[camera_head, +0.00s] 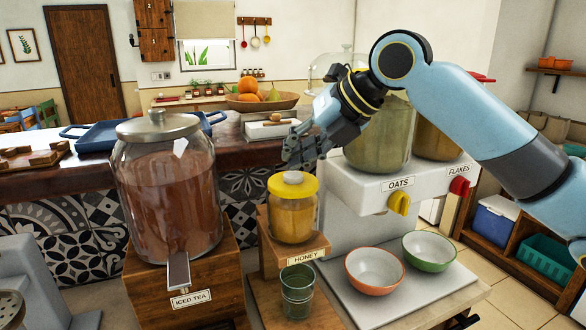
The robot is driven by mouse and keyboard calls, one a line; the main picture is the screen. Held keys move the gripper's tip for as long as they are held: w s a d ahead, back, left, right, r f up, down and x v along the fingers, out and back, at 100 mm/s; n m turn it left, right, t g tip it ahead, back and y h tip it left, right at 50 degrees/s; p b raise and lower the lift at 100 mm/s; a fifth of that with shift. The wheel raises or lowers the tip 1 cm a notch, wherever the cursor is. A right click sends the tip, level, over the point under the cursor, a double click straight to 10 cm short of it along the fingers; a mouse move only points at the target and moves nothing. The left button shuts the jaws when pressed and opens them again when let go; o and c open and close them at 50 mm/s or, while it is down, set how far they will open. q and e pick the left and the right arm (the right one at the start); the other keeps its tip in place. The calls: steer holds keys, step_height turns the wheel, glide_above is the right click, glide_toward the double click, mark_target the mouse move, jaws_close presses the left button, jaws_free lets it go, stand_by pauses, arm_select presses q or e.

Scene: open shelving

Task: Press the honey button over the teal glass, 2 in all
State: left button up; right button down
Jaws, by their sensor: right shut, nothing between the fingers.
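The honey jar (294,214) has a yellow lid with a pale round button (293,178) on top. It stands on a small wooden stand labelled HONEY. The teal glass (298,285) stands upright below and in front of the stand's edge, under the jar. I cannot tell whether honey is in it. My right gripper (296,160) comes in from the upper right, pointing down. Its shut, empty fingers are just above the button; whether they touch it is hard to tell. My left gripper is out of view.
A large iced tea dispenser (168,190) stands left of the honey jar. Oats (380,140) and flakes (440,143) dispensers stand to the right. An orange-rimmed bowl (374,270) and a green-rimmed bowl (429,251) sit on the tray (400,303) below them.

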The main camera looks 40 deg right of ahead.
mark_target(296, 173)
steer(key=shift+r, duration=0.25)
step_height(296, 173, up, 5)
steer(key=p, duration=0.4)
steer(key=shift+r, duration=0.1)
stand_by(0.4)
stand_by(0.5)
